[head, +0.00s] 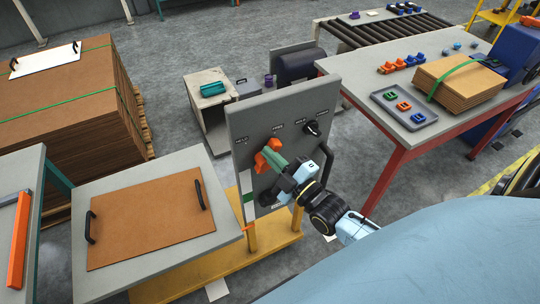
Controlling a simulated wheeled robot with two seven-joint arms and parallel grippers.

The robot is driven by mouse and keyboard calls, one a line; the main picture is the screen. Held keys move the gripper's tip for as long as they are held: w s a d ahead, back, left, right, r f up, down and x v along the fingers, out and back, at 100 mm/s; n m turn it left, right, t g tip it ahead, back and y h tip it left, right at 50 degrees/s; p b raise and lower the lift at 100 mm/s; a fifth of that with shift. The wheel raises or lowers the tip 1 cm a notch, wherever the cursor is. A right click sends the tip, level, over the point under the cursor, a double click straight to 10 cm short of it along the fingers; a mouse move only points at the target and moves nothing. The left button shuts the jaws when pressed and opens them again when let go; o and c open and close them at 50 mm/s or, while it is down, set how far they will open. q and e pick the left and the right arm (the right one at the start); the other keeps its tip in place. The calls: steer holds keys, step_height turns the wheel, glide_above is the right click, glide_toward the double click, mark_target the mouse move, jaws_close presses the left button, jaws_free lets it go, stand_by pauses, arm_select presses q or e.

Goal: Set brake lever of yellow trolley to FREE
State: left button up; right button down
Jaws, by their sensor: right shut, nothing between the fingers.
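The yellow trolley has a yellow base (278,250) and an upright grey panel (250,112). On the panel sit an orange lever piece (265,158) at the left and a black knob (312,128) at the upper right. My right gripper (284,176) is in front of the panel, just right of and below the orange piece. A green piece (274,161) lies between them; I cannot tell whether the gripper touches it. The gripper is shut and empty. It hides part of the lower panel. My left gripper is not in view.
A brown board with black handles lies on a grey table (84,280) left of the panel. A red-legged table (350,84) with a strapped cardboard stack (455,85) stands at the right. A brown sheet stack (60,85) fills the upper left. A black handle rises beside the panel's right edge.

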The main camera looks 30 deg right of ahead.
mark_target(261, 160)
steer(key=shift+a+r+p, duration=0.3)
steer(key=shift+p, duration=0.1)
steer(key=s, duration=0.9)
steer(key=shift+s+a+p, duration=0.2)
steer(key=shift+a+p, duration=0.1)
steer(key=shift+a, duration=0.1)
steer(key=shift+f, duration=0.15)
steer(key=s+d+f+m+g+h+b, duration=0.1)
steer(key=s+f+m+g+b, duration=0.25)
steer(key=f, duration=1.25)
steer(key=s+f+m+g+h, duration=0.1)
steer(key=s+f+m+g, duration=0.4)
steer(key=f, duration=1.1)
steer(key=s+f+m+g+h+b, duration=0.1)
steer(key=s+f+m+g+b, duration=0.2)
steer(key=s+f+g, duration=0.7)
steer(key=s+f, duration=0.8)
steer(key=s, duration=0.3)
steer(key=shift+d+f+h, duration=0.15)
steer(key=shift+f+h, duration=0.25)
